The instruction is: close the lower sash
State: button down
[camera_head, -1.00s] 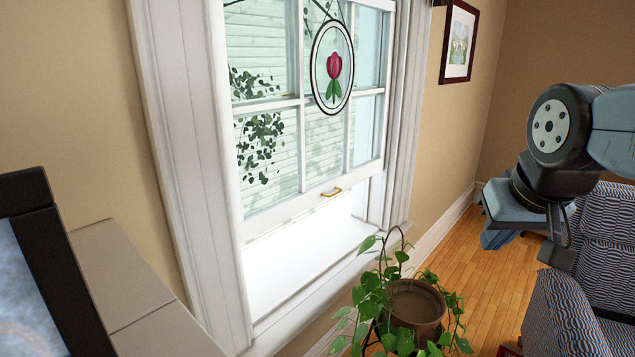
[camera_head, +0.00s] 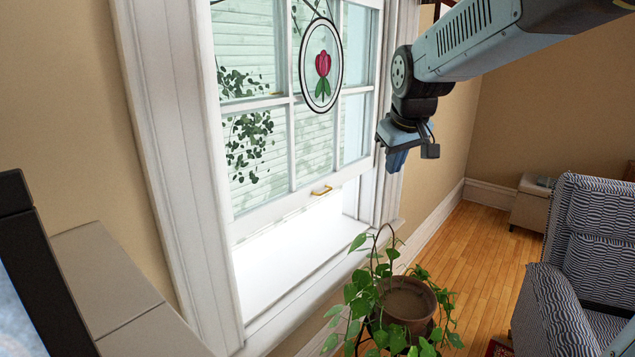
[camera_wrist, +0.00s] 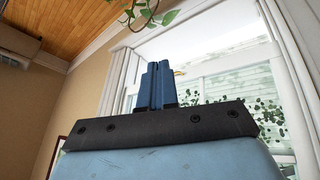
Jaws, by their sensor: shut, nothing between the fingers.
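The lower sash (camera_head: 262,213) is white framed and stands partly raised, with a bright open gap between its bottom rail and the sill (camera_head: 275,268). A small brass handle (camera_head: 321,191) sits on its bottom rail. My gripper (camera_head: 396,160) is at the right side of the window, above and right of the handle and apart from it. In the wrist view my gripper (camera_wrist: 156,72) shows its blue fingers together and empty. The sash (camera_wrist: 225,85) is behind them, with a bit of brass just right of the fingertips (camera_wrist: 180,72).
A potted plant (camera_head: 408,304) with trailing leaves stands in front of the sill at the right. A round tulip ornament (camera_head: 322,67) hangs before the panes. A patterned armchair (camera_head: 575,240) is at the right.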

jog(key=w+a+f+n+y, duration=0.25)
jog(key=w+a, duration=0.25)
jog(key=w, duration=0.6)
jog(key=w+a+f+n+y, duration=0.1)
jog(key=w+a+f+n, duration=0.15)
jog(key=w+a, duration=0.6)
jog(key=y, duration=0.3)
send_over(306, 186)
jog(key=s+d, duration=0.1)
jog(key=d, duration=0.1)
notch_tip(306, 186, down, 12)
jog(key=shift+s+a+f, duration=0.1)
jog(key=shift+s+a, duration=0.05)
notch_tip(306, 186, down, 3)
jog(key=shift+f, duration=0.35)
